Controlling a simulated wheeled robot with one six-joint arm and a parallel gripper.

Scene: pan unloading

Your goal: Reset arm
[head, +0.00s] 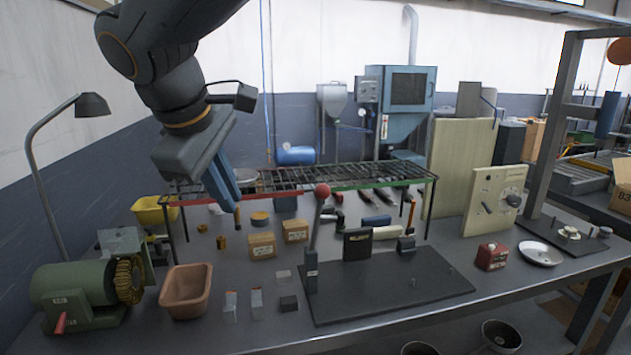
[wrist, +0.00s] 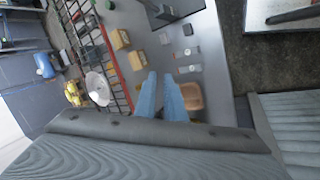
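My gripper (head: 232,205) hangs at the left of the bench in the head view, with its blue fingers pointing down, in front of the wire rack's (head: 335,182) left end. In the wrist view my gripper (wrist: 160,76) shows both fingers with a narrow gap between them and nothing held. A terracotta-coloured bin (head: 186,290) stands below it on the bench; the fingers partly cover the bin (wrist: 193,97) in the wrist view. A pale round dish (wrist: 98,88) shows by the rack, beyond the fingers.
A green grinder (head: 75,295) and a lamp (head: 45,190) stand at the left. A red-knobbed lever (head: 314,235) rises from a dark plate (head: 390,290). A white dish (head: 541,254) sits at the right.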

